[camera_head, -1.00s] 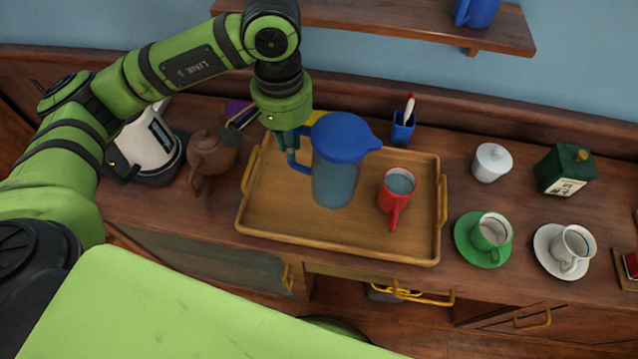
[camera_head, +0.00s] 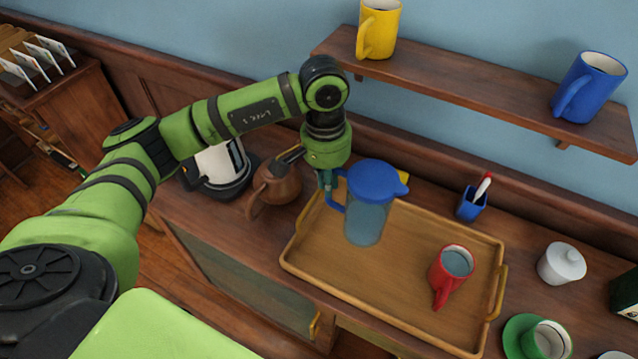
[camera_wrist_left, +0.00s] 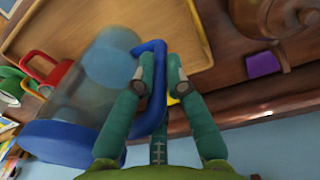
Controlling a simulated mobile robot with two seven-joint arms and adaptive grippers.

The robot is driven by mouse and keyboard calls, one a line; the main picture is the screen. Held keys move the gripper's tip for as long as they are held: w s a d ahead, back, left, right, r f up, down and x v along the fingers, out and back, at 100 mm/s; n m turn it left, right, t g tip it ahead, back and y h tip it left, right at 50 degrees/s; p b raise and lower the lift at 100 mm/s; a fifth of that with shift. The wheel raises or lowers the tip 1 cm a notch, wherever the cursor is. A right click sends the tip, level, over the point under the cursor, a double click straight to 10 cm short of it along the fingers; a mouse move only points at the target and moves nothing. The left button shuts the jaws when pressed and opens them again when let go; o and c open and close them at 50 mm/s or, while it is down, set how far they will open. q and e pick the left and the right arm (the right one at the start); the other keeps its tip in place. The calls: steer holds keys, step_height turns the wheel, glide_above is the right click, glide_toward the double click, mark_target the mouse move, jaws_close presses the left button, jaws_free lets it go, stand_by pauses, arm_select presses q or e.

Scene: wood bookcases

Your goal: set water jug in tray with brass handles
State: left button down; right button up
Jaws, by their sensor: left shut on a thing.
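The water jug (camera_head: 366,217) is clear with a blue lid and blue handle. My left gripper (camera_head: 328,190) is shut on its handle, which also shows between the fingers in the left wrist view (camera_wrist_left: 158,75). The jug is upright over the back left part of the wooden tray with brass handles (camera_head: 385,298). I cannot tell whether its base touches the tray. In the left wrist view the jug (camera_wrist_left: 95,85) is beside the fingers. A red mug (camera_head: 451,275) with liquid stands in the tray's right half. My right gripper is not in view.
A brown teapot (camera_head: 274,188) is close to my gripper, left of the tray. A kettle (camera_head: 222,165) stands farther left. A shelf (camera_head: 470,90) hangs above.

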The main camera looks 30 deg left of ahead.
arm_select(q)
step_height(320, 180, down, 6)
steer(key=a+p, duration=0.2)
steer(key=shift+w+a+r+p, duration=0.2)
steer(key=shift+w+a+p, duration=0.05)
steer(key=shift+w+p, duration=0.1)
steer(key=shift+f, duration=0.2)
steer(key=c, duration=1.3)
jaws_free()
